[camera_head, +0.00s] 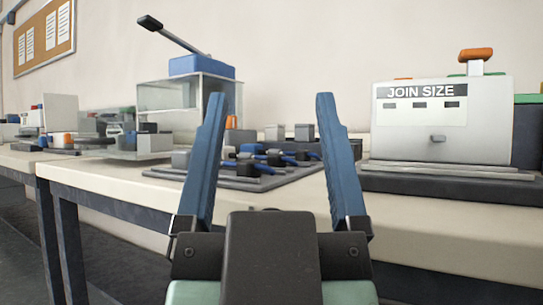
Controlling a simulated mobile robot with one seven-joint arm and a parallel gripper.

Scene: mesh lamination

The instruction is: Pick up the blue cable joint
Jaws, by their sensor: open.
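My gripper (268,135) is open and empty. Its two blue fingers stand apart in front of the bench, and the view between them is clear. Several small blue and black parts, which look like cable joints (262,153), lie on a grey tray (245,184) on the bench, seen between the fingers and beyond them. They are too small and close together to tell exactly which is the blue cable joint. The left finger hides part of the tray's left side.
A white box marked JOIN SIZE (440,125) with an orange handle stands right on a dark base. A clear-sided press (165,97) with a blue top and lever stands behind left. Grey blocks (304,132) stand by the tray. The bench's front edge (110,178) is bare.

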